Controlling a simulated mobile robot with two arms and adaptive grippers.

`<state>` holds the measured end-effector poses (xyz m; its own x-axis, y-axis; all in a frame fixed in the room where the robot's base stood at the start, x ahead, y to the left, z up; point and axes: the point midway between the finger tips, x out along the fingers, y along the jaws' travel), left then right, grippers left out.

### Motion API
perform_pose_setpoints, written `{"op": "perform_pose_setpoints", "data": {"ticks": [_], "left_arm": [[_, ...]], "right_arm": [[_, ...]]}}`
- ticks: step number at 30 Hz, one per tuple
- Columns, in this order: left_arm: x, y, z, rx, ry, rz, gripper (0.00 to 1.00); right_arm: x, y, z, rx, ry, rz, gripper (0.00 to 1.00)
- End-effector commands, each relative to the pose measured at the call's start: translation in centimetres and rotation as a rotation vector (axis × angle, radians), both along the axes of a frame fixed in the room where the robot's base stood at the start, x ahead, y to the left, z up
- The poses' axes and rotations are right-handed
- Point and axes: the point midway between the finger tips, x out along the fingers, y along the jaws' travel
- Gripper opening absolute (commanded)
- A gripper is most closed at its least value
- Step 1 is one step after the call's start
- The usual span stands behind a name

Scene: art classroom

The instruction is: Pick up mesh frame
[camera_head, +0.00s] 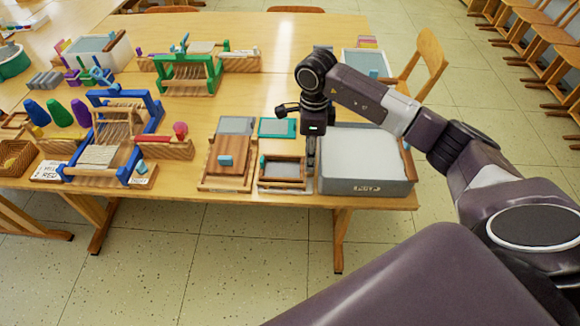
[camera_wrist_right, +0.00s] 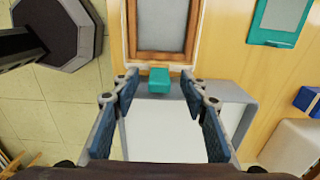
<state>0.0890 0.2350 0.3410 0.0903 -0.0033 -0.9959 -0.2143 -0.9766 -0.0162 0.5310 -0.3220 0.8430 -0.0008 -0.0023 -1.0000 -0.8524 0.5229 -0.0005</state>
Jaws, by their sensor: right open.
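The mesh frame (camera_head: 283,168) is a small wooden frame with a grey inside, on a pale base near the table's front edge. In the right wrist view its wooden frame (camera_wrist_right: 162,52) is at the top, cut by the picture edge. A teal block (camera_wrist_right: 159,79) is at its lower edge there. My right gripper (camera_head: 311,160) points down between the mesh frame and the grey tub. In the wrist view the right gripper (camera_wrist_right: 158,88) is open, with the teal block between its fingertip ends; contact cannot be told. My left gripper is out of view.
The grey tub (camera_head: 360,187) stands right of the frame. A teal-edged frame (camera_head: 277,128) lies behind. Looms and wooden boxes fill the table's left. Some bare wood shows behind the frames.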

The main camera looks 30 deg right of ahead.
Motion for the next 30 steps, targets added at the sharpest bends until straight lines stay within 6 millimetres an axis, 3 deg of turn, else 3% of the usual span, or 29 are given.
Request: {"op": "perform_pose_setpoints", "data": {"ticks": [6,14,25,30], "left_arm": [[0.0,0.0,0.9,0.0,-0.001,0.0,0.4],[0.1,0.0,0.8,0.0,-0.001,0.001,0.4],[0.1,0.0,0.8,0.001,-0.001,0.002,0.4],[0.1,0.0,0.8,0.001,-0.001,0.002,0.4]], "right_arm": [[0.0,0.1,-2.6,0.002,0.001,0.0,0.41],[0.1,0.1,-3.0,0.003,-0.002,0.0,0.41],[0.0,0.1,-2.9,0.003,-0.002,0.0,0.0],[0.1,0.1,-2.9,0.003,-0.002,0.0,0.0]]}}
